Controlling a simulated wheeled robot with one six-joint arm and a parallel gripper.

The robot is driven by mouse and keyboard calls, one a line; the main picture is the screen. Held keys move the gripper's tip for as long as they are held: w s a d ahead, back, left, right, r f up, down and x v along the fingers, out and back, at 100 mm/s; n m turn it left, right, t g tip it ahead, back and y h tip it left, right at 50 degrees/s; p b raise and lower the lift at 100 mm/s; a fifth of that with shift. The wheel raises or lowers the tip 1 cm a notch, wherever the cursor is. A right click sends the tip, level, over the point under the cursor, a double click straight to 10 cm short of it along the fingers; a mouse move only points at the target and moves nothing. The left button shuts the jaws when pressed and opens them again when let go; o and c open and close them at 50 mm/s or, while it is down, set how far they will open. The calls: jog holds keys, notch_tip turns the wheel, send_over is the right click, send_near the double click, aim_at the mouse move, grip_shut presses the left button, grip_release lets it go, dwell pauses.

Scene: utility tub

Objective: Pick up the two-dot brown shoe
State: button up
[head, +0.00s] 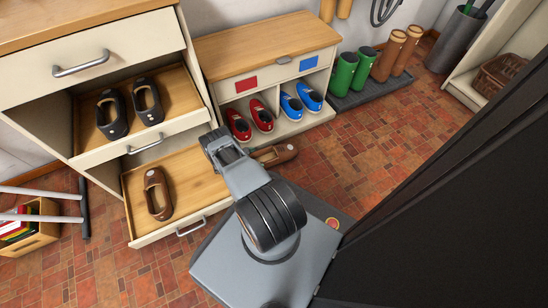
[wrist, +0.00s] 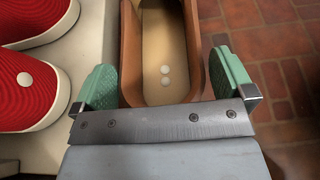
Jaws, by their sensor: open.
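The two-dot brown shoe (wrist: 166,42) lies below my gripper in the wrist view, with two white dots on its pale insole. My gripper (wrist: 166,82) is open, with one green finger on each side of the shoe's near end. I cannot tell whether the fingers touch it. In the head view a brown shoe (head: 276,154) lies past my arm, partly hidden by it, near the bench's foot. Another brown shoe (head: 157,194) lies in the open lower drawer. My gripper's fingers are hard to make out in the head view.
Red shoes (wrist: 33,82) sit close to the left finger on a pale shelf (wrist: 86,62). Blue shoes (head: 301,98) share that bench. The upper drawer holds black shoes (head: 131,108). Green boots (head: 353,72) stand on a dark mat. Tiled floor (head: 400,140) is clear at right.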

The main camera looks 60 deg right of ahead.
jog(key=shift+c, duration=0.3)
jog(key=c, duration=1.2)
jog(key=shift+o, duration=0.2)
jog(key=shift+r, duration=0.1)
